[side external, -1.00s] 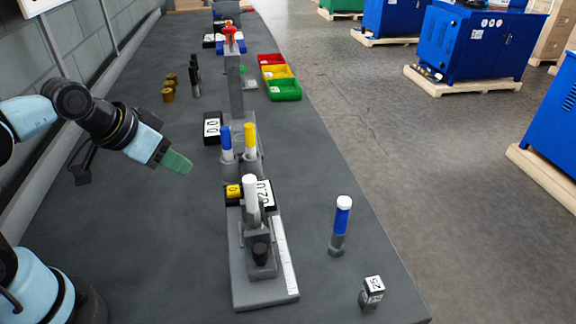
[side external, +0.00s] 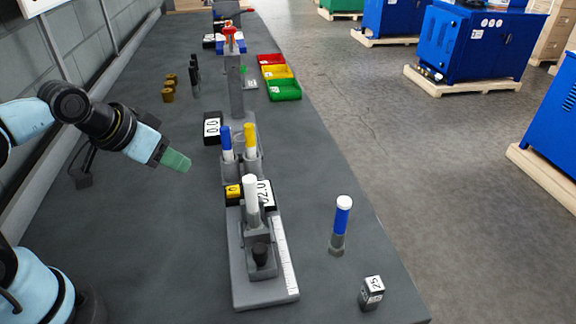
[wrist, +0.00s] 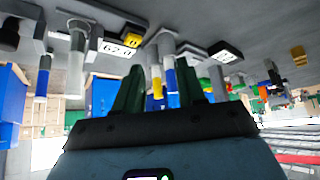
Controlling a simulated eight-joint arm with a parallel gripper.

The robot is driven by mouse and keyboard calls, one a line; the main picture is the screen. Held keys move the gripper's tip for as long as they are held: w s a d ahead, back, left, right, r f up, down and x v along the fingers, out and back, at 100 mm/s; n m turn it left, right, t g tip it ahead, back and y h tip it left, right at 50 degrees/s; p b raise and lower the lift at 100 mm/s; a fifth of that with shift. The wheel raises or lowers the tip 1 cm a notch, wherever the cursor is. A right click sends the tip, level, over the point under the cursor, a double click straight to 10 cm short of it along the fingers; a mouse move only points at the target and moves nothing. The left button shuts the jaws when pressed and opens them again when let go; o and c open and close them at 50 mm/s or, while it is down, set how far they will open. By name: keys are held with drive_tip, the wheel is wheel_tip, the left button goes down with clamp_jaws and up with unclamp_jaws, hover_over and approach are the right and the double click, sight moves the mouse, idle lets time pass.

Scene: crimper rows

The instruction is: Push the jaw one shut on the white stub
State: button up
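The white stub (side external: 250,187) stands upright at the front fixture (side external: 238,285) in the side view. A grey sliding block (side external: 261,265) with a black knob (side external: 260,250) sits on its near side. I cannot tell which part is jaw one, nor whether any jaw touches the stub. My gripper (side external: 178,161), with green fingers, hangs in the air to the left of the stub, apart from the fixture. In the wrist view my gripper (wrist: 160,88) shows its two fingers spread and nothing held between them.
Blue (side external: 226,142) and yellow (side external: 250,142) stubs stand behind the fixture. A display (side external: 265,193) is beside the white stub. A blue-and-white stub (side external: 341,218) and a small labelled block (side external: 371,292) stand right. Coloured bins (side external: 284,90) are farther back. The table left of the fixture is clear.

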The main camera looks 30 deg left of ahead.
drive_tip(key=shift+o, duration=1)
drive_tip(key=shift+d, duration=0.15)
drive_tip(key=m+g, duration=0.7)
drive_tip(key=m, duration=1.8)
approach(259, 248)
drive_tip(key=shift+w+f, duration=0.1)
drive_tip(key=shift+f, duration=4.5)
